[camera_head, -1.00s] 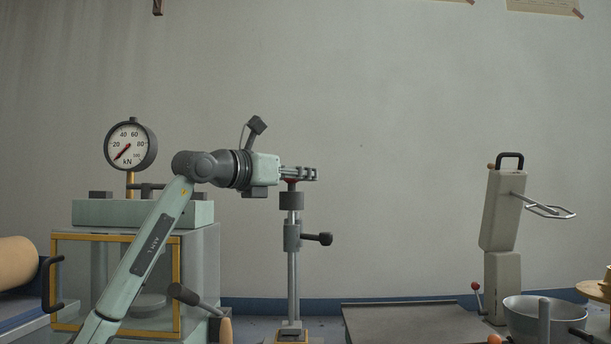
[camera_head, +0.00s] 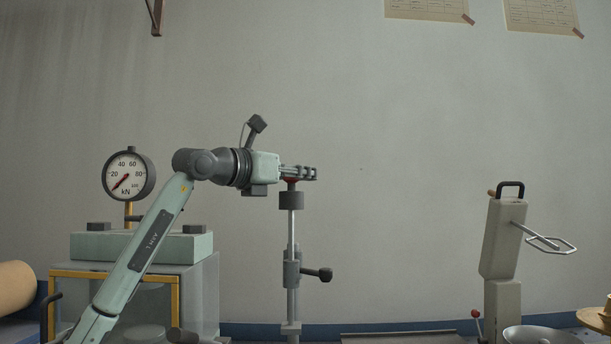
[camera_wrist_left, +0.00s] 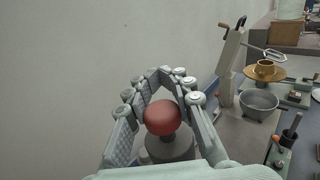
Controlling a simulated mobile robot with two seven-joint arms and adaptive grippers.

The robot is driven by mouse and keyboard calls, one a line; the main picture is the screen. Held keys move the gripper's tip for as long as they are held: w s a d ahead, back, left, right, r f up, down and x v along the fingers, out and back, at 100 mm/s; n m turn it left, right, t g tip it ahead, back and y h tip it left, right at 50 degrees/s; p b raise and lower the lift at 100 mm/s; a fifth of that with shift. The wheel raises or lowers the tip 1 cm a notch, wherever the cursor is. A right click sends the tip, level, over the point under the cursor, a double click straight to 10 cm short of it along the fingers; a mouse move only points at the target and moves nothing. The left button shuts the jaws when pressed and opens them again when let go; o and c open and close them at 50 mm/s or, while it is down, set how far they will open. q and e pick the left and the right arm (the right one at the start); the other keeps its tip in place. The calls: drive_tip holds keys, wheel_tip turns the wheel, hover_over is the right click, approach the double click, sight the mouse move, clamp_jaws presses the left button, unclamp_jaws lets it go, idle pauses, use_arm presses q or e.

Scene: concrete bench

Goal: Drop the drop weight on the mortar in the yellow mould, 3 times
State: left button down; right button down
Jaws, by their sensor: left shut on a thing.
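The drop weight (camera_head: 292,200) is a dark cylinder at the upper end of a thin upright rod (camera_head: 292,225), with a red knob on top. My left gripper (camera_head: 303,173) is shut on that knob, above the weight. In the left wrist view the red knob (camera_wrist_left: 163,117) sits between the fingers, with the grey weight (camera_wrist_left: 170,149) below it. A grey clamp (camera_head: 291,272) with a dark side handle is on the rod, well below the weight. The yellow mould and its mortar are not visible; the foot of the rod is cut off. My right gripper is not in view.
A press with a kN dial (camera_head: 128,175) stands left, behind my left arm. A tall grey device (camera_head: 502,240) with a wire loop stands right. A metal bowl (camera_wrist_left: 259,103) and a brass-coloured dish (camera_wrist_left: 265,71) stand at the right. Plain wall is behind the rod.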

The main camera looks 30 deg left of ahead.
use_arm(q)
drive_tip(key=c, duration=1.4)
unclamp_jaws()
drive_tip(key=shift+s+a+r, duration=0.1)
drive_tip(key=shift+r, duration=0.25)
drive_tip(key=shift+c, duration=0.2)
drive_tip(key=shift+o, duration=0.7)
drive_tip(key=shift+f, duration=0.15)
drive_tip(key=v, duration=1.2)
